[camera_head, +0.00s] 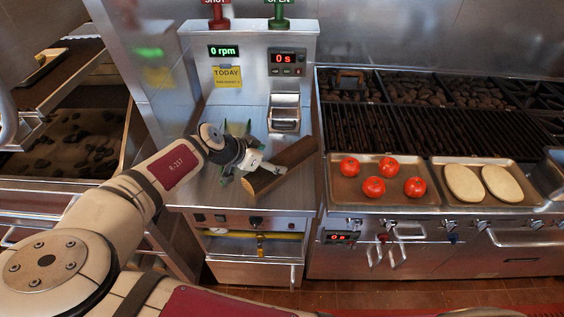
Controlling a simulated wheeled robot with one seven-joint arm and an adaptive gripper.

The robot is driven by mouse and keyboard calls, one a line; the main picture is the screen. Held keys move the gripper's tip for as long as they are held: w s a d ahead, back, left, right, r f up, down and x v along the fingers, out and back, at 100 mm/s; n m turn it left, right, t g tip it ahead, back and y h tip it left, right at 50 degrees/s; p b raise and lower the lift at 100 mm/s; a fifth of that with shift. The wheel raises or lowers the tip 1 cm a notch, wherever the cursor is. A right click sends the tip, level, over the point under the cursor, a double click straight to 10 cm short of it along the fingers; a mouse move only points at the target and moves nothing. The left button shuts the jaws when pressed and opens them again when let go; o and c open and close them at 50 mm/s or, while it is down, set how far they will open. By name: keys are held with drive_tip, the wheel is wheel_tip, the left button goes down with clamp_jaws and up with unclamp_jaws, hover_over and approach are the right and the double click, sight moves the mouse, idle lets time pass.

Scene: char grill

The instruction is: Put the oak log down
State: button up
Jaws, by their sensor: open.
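The oak log (283,166) is a brown split piece with a pale cut end at its lower left. It lies slanted on the steel counter (211,187), near the front right edge. My gripper (270,169) is at the log's left part, with its fingers beside or over it. It is open. The exact gap between fingers and log is too small to tell. My arm comes in from the lower left.
A tray with several tomatoes (373,187) and a tray with two pale flat pieces (463,182) stand right of the log, before the grill grates (360,130). A dark green spiky thing (237,131) is behind my gripper. A bin of dark lumps (75,140) is at left.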

sight(276, 160)
drive_tip(key=b+x, duration=0.2)
drive_tip(key=x, duration=0.3)
drive_tip(key=shift+d+b, duration=0.15)
drive_tip(key=shift+b, duration=0.25)
clamp_jaws()
drive_tip(key=shift+r, duration=0.15)
wheel_tip(276, 160, up, 4)
drive_tip(key=shift+s+p, duration=0.15)
drive_tip(key=shift+p, duration=1.1)
drive_tip(key=s+a+p, duration=0.2)
drive_tip(key=s+a, duration=0.1)
drive_tip(key=s, duration=0.1)
drive_tip(key=s+a+p, duration=0.2)
drive_tip(key=s+a, duration=0.1)
drive_tip(key=s, duration=0.1)
drive_tip(key=s+a+p, duration=0.2)
drive_tip(key=s+a, duration=0.1)
drive_tip(key=s, duration=0.1)
drive_tip(key=shift+s+a+r, duration=0.3)
drive_tip(key=shift+r, duration=0.1)
